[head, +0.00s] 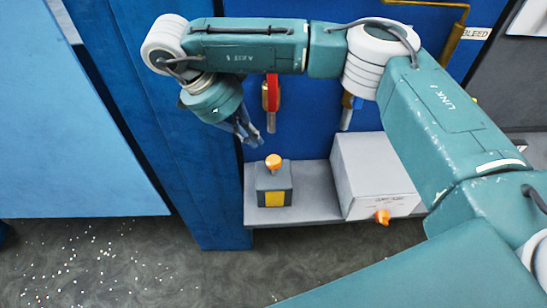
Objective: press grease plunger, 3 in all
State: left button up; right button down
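An orange mushroom-shaped knob (273,161), which looks like the grease plunger, stands upright on a small dark grey box (269,181) with a yellow label. The box sits on a light grey ledge. My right gripper (251,137) hangs from the arm above and slightly left of the knob in the picture, pointing down. A gap shows between its fingertips and the knob. The fingers are small and close together, so whether they are open or shut is unclear. No object shows between them. My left gripper is out of view.
A larger light grey box (371,172) with an orange knob (382,217) on its front stands right on the ledge (312,209). White pellets litter the floor at left.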

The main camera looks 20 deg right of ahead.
aim_at(272, 160)
jog(key=shift+b+x, duration=1.15)
jog(key=shift+x, duration=2.35)
jog(key=shift+f, duration=0.1)
notch_tip(272, 160, down, 5)
jog(key=b, duration=0.4)
jog(key=shift+a, duration=0.1)
jog(key=shift+r, duration=0.3)
jog(key=shift+w+a+r, duration=0.1)
jog(key=shift+a+r, duration=0.15)
jog(key=shift+a, duration=0.5)
jog(key=shift+w+a+r, duration=0.1)
jog(key=shift+a+r, duration=0.15)
jog(key=shift+a, duration=0.55)
jog(key=shift+r, duration=0.1)
jog(key=v, duration=1.1)
jog(key=shift+a+r, duration=0.2)
jog(key=shift+r, duration=0.15)
